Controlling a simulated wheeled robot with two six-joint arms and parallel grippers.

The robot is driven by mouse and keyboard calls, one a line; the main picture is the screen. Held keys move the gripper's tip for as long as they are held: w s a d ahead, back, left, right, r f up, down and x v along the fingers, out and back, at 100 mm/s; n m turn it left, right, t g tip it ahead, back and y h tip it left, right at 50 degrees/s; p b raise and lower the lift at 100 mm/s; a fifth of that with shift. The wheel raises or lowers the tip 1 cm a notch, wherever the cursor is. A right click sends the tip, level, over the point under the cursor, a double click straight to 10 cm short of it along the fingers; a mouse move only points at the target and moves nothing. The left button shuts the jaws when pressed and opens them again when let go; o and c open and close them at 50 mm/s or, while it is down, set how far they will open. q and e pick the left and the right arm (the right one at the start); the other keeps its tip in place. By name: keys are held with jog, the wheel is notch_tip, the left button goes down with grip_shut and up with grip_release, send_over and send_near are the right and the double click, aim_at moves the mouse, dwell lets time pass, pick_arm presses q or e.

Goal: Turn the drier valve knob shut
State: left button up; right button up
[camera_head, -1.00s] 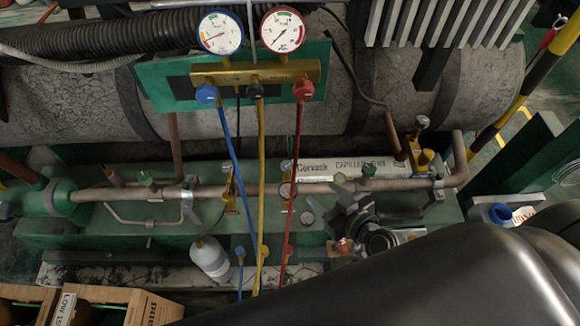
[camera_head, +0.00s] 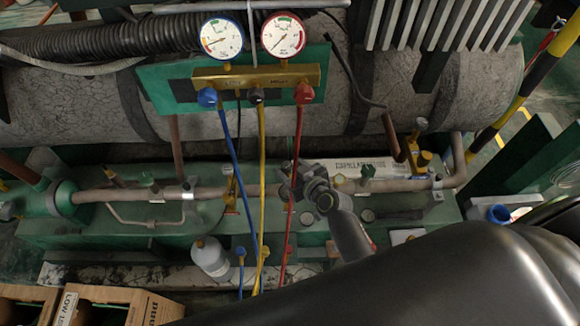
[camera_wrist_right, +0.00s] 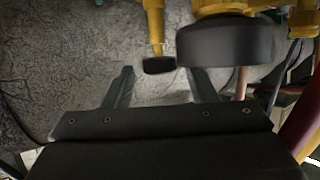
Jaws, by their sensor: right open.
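My right gripper (camera_head: 290,178) is over the copper pipe (camera_head: 215,193), beside the red hose, with its fingertips hard to make out from the head. In the right wrist view its two fingers (camera_wrist_right: 161,82) are apart and empty. Beyond the fingers are a small black knob (camera_wrist_right: 158,65) on a yellow stem and a larger black round knob (camera_wrist_right: 225,43) under a yellow fitting. The small one appears between the fingertips, the larger one to their right. I cannot tell which is the drier valve knob, or whether either is touched. My left gripper is out of view.
A manifold (camera_head: 285,76) with two gauges and blue, black and red knobs hangs above. Blue (camera_head: 238,175), yellow (camera_head: 262,150) and red hoses (camera_head: 293,190) run down from it, close to my gripper. A white bottle (camera_head: 210,258) stands below the pipe.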

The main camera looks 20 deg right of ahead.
jog(key=shift+w+a+f, duration=0.1)
jog(key=shift+w+f, duration=0.05)
jog(key=shift+w, duration=0.15)
jog(key=c, duration=1)
